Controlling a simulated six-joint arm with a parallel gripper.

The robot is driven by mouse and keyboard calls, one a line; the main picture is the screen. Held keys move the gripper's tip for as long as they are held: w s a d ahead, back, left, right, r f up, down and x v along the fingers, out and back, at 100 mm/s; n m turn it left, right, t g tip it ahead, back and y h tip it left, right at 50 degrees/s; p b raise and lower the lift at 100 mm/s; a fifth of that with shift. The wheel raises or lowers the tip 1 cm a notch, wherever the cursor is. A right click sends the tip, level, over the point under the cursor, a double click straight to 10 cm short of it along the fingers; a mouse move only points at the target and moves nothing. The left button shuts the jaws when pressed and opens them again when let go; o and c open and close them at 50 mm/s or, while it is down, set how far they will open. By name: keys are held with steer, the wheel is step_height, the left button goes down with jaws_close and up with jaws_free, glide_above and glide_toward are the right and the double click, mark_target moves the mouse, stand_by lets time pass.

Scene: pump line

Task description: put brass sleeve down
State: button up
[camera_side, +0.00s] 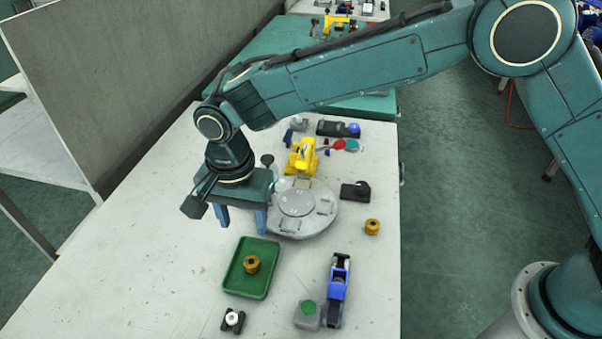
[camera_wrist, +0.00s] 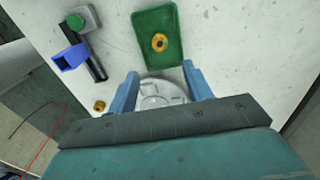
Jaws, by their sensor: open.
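One brass sleeve (camera_side: 251,264) stands in the green tray (camera_side: 237,285), near its middle. The same sleeve shows in the wrist view (camera_wrist: 159,42), inside the tray (camera_wrist: 146,64). A second brass sleeve (camera_side: 372,227) stands on the bare table right of the round grey plate, and it also shows in the wrist view (camera_wrist: 99,106). My gripper (camera_side: 241,222) is open and empty, with its blue fingers (camera_wrist: 163,82) apart. It hangs above the table, behind the tray and beside the round plate, apart from both sleeves.
The round grey plate (camera_side: 287,222) lies right of my gripper. A yellow device (camera_side: 301,156) stands behind it, with a black block (camera_side: 355,191) to the right. A blue tool (camera_side: 338,283) and a green-topped grey block (camera_side: 307,314) are at the front. The table's left side is clear.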

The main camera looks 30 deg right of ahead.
steer(key=shift+d, duration=0.1)
stand_by(0.3)
steer(key=s+d+r+n+t+y, duration=0.1)
steer(key=s+d+r+n, duration=0.1)
steer(key=d+r, duration=0.7)
steer(key=s+d+r+n+t, duration=0.1)
steer(key=s+d+r+n, duration=0.15)
steer(key=d+r, duration=0.7)
steer(key=s+d+n+t+h, duration=0.1)
steer(key=s+d+n+t, duration=0.2)
steer(key=s+d, duration=1.4)
steer(key=shift+s+d+f+n+t, duration=0.2)
steer(key=shift+s+f+n+t, duration=0.15)
steer(key=shift+s+n, duration=0.65)
steer(key=shift+s+m, duration=0.15)
steer(key=shift+m, duration=0.1)
